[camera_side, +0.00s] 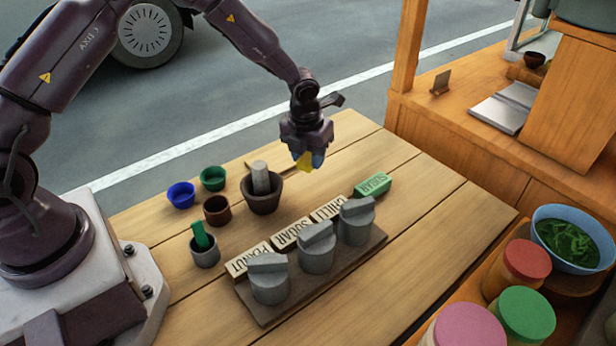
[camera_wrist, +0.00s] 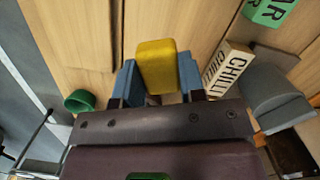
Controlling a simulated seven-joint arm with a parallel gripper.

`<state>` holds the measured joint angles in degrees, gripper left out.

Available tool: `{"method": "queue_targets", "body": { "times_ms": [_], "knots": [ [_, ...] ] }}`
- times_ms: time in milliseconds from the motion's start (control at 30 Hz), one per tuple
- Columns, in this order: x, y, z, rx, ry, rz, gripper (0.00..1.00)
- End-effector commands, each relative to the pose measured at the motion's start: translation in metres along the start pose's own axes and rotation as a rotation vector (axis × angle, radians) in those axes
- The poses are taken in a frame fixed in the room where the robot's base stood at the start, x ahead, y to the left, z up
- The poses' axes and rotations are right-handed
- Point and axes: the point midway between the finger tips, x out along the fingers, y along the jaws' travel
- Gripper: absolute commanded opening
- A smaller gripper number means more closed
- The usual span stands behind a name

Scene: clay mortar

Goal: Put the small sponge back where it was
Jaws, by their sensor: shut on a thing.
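The small sponge (camera_wrist: 157,62) is a yellow block held between the blue fingertips of my gripper (camera_wrist: 157,80) in the wrist view. In the side view the yellow sponge (camera_side: 304,162) hangs under my gripper (camera_side: 310,158), which is shut on it. It is over the far part of the wooden table (camera_side: 440,190), right of the clay mortar (camera_side: 263,203) with its grey pestle (camera_side: 260,178). I cannot tell from these frames whether the sponge touches the table.
A green block (camera_side: 373,186) lies behind the right pot. Blue (camera_side: 181,195), green (camera_side: 212,178) and brown (camera_side: 217,210) cups stand left of the mortar. The table's right side is clear.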

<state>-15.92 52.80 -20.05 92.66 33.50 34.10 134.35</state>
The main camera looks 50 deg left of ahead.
Motion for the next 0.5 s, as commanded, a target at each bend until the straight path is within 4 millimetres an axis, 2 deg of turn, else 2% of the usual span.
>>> {"method": "queue_targets", "body": {
  "times_ms": [67,267,500],
  "knots": [
    [0.012,0.0,-0.002,0.001,0.002,0.0,0.15],
    [0.027,0.0,-0.004,0.0,0.001,0.0,0.15],
    [0.057,0.0,-0.007,-0.001,-0.001,-0.001,0.15]
  ]
}}
